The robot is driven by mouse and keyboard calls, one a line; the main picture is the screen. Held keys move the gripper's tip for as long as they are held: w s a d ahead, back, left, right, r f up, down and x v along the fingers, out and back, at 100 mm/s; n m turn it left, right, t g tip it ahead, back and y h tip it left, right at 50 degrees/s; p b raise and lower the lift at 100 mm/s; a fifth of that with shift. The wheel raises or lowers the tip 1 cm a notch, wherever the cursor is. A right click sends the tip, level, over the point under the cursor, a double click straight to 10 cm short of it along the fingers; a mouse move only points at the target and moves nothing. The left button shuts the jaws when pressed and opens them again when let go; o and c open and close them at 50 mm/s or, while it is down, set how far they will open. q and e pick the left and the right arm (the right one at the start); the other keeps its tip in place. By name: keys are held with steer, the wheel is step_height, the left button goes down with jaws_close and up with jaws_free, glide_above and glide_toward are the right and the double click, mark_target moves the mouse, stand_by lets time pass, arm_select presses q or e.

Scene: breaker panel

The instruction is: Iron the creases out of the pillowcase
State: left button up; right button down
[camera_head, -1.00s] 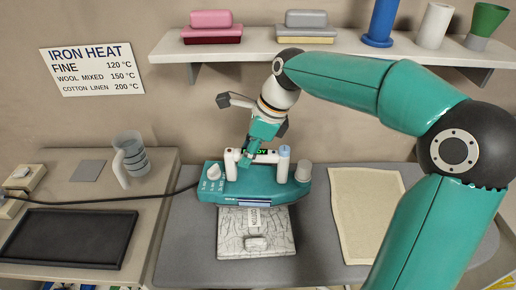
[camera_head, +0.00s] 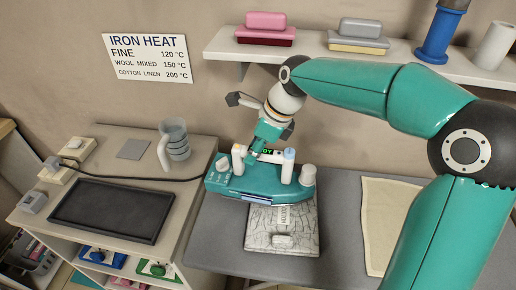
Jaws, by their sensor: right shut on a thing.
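A white, heavily creased cloth (camera_head: 258,239), which looks like the pillowcase, lies on the grey board in front of the iron. The iron covers its far part; I cannot tell whether the iron touches it. A small label shows on the cloth near the iron. My left gripper is not in view.
A plain cream cloth (camera_head: 385,225) lies on the grey board (camera_head: 340,190) at right. On the left bench are a black tray (camera_head: 112,208), a grey jug (camera_head: 175,145) and a socket block (camera_head: 70,160) with the cord. A wall sign (camera_head: 150,58) lists iron heats. A shelf (camera_head: 310,55) hangs above.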

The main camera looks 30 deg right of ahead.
mark_target(289, 148)
steer(key=shift+d+r, duration=0.1)
steer(key=shift+r, duration=0.05)
steer(key=shift+s+d+b, duration=0.2)
steer(key=shift+s+d, duration=0.9)
steer(key=shift+d, duration=0.35)
steer(key=shift+s+d+b, duration=0.2)
steer(key=shift+s+d, duration=0.9)
steer(key=shift+d, duration=0.3)
steer(key=shift+s+d+f, duration=0.15)
steer(key=shift+s+d, duration=0.45)
steer(key=shift+d, duration=0.1)
steer(key=shift+s+d+f, duration=0.15)
steer(key=shift+s+d, duration=0.45)
steer(key=shift+d, duration=0.1)
steer(key=shift+a, duration=0.15)
steer(key=shift+w+a+p, duration=0.3)
steer(key=shift+w+a, duration=0.05)
steer(key=shift+a, duration=0.15)
steer(key=shift+w+a+r+p, duration=0.1)
steer(key=shift+w+a+p, duration=0.45)
steer(key=shift+w+a, duration=0.55)
steer(key=shift+w+a+r+p, duration=0.1)
steer(key=shift+w+a+p, duration=0.5)
steer(key=shift+w+a, duration=0.55)
steer(key=shift+w+a+p, duration=0.55)
steer(key=shift+w+a, duration=0.25)
steer(key=shift+a, duration=0.6)
steer(key=shift+d, duration=0.1)
